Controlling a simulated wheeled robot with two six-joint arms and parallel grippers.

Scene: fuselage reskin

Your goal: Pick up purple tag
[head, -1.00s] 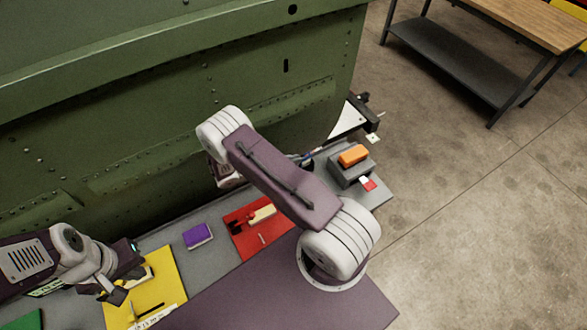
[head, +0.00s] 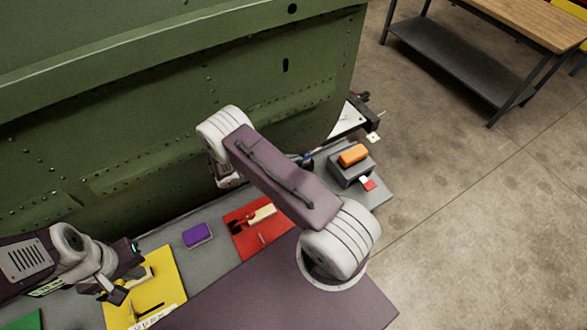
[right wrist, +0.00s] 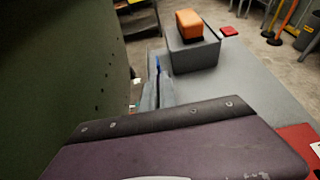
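The purple tag (head: 197,235) is a small purple block with a pale lower edge. It lies on the grey bench top between the yellow mat and the red mat, in the head view. My left gripper (head: 125,284) is over the yellow mat, left of and apart from the tag. Its dark fingers look spread, with nothing clearly held. My right arm (head: 275,180) is folded over the bench to the right of the tag.
The yellow mat (head: 168,272) and red mat (head: 245,243) carry small tools. An orange block (head: 353,154) sits on a grey box (head: 344,173); it also shows in the right wrist view (right wrist: 189,23). The green fuselage panel (head: 180,120) rises behind the bench.

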